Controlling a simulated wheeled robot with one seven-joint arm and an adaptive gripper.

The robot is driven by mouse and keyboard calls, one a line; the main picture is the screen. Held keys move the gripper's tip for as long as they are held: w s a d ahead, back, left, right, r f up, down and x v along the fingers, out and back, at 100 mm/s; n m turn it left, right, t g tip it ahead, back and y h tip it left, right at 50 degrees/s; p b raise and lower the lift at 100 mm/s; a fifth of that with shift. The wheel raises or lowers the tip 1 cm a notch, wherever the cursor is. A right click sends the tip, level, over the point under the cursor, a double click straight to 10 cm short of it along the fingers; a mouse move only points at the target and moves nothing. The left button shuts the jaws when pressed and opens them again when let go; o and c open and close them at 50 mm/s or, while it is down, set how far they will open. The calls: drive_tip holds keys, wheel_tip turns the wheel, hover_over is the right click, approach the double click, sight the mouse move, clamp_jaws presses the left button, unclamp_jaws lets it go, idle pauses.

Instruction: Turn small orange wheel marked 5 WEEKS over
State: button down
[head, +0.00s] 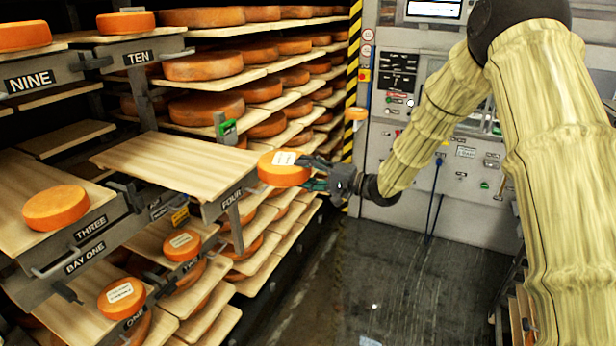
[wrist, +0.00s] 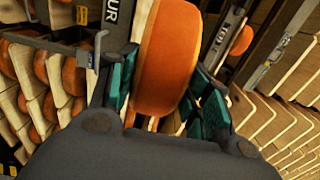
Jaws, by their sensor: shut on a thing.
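My gripper (head: 318,178) is shut on a small orange wheel (head: 284,169), with a finger on either side of it. The wheel has a white label on its visible upper face; the print is too small to read. It is held at the right end of the board (head: 165,160) above the FOUR sign, slightly tilted. Whether it touches the board I cannot tell. In the wrist view the orange wheel (wrist: 168,58) stands edge-on between the green finger pads, and its label is hidden there.
Two other labelled small wheels lie lower left, one (head: 121,298) by the ONE sign and one (head: 182,245) behind it. A plain wheel (head: 56,207) sits by the THREE sign. Racks of larger wheels stand behind. The FOUR board is bare. Open floor (head: 400,285) lies at right.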

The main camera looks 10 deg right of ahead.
drive_tip(key=shift+f+b+x, duration=0.35)
drive_tip(key=shift+b+x, duration=0.85)
drive_tip(key=shift+x, duration=2)
drive_tip(key=shift+f+b+x, duration=0.35)
drive_tip(key=shift+b+x, duration=0.85)
drive_tip(key=shift+x, duration=2)
drive_tip(key=shift+f+b+x, duration=0.35)
drive_tip(key=shift+b+x, duration=0.85)
drive_tip(key=shift+x, duration=2)
drive_tip(key=shift+f, duration=0.2)
